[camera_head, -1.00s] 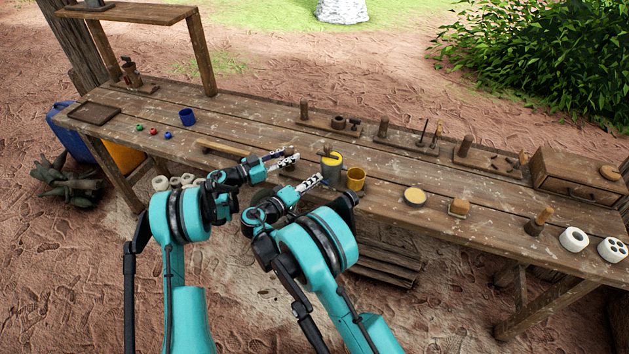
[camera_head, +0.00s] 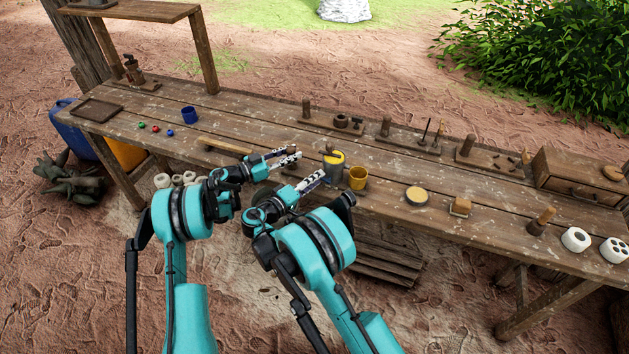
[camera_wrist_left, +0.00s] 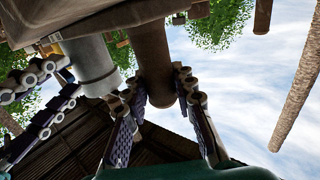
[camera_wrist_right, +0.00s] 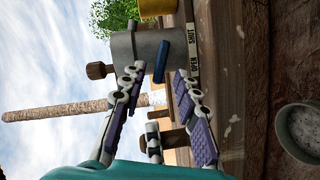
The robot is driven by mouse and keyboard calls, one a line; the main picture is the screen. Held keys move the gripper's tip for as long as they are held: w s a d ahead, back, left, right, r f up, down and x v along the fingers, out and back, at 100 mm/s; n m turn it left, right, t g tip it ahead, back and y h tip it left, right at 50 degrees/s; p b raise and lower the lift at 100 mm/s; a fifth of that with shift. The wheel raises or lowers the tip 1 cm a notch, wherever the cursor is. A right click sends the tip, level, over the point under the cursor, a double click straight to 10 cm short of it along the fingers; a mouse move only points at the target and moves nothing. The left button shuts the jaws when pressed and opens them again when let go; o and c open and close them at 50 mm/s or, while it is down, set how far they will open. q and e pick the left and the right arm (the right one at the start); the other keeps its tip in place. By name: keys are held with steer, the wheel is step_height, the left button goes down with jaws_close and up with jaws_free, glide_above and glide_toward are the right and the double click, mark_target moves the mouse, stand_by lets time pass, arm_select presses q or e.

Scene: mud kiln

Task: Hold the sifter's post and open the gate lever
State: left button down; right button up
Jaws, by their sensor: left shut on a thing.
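My left gripper (camera_head: 294,152) is shut on the post, one finger on each side. The blue gate lever (camera_wrist_right: 161,62) shows in the right wrist view against the drum, beside a strip marked OPEN and SHUT (camera_wrist_right: 193,50). My right gripper (camera_head: 320,176) is open, its fingertips close to the drum with the lever roughly between them. I cannot tell contact.
A wooden bar (camera_head: 225,146) lies left of my left gripper. A round dish (camera_head: 416,196) and a small block (camera_head: 461,206) lie further right. My two grippers are close together.

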steer(key=v, duration=1.2)
steer(key=shift+r, duration=0.15)
arm_select(q)
steer(key=c, duration=1.2)
jaws_free()
steer(key=shift+f, duration=0.15)
arm_select(e)
step_height(320, 180, up, 4)
steer(key=shift+w+r, duration=0.1)
arm_select(q)
steer(key=shift+o, duration=0.2)
steer(key=shift+d, duration=0.1)
